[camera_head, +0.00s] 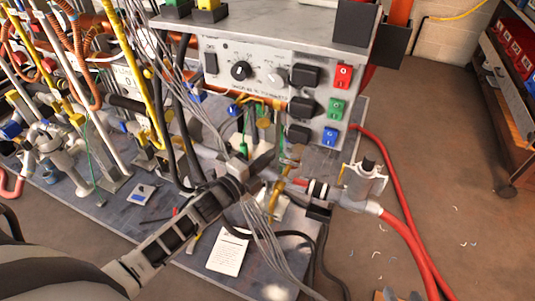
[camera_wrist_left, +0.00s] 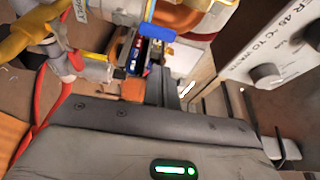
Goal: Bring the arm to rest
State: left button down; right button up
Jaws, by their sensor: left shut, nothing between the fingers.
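My left arm comes in from the lower left in the head view. Its gripper (camera_head: 262,161) is in front of the lower part of the grey control box (camera_head: 255,62), among pipes and cables. In the left wrist view the dark fingers (camera_wrist_left: 163,86) are together, with nothing seen between them. A blue-handled fitting (camera_wrist_left: 155,40) shows just beyond the fingertips; I cannot tell whether they touch it. The control box, with its knobs, shows at the right of the wrist view (camera_wrist_left: 275,50). My right gripper is not in view.
Pipes, valves and orange hoses crowd the grey base plate (camera_head: 120,215) on the left. Grey cables hang near my gripper. Red hoses (camera_head: 405,235) run along the right. A white paper (camera_head: 229,254) lies on the plate. Brown floor (camera_head: 440,170) is mostly open toward a shelf (camera_head: 515,110).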

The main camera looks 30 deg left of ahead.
jog(key=shift+f, duration=0.1)
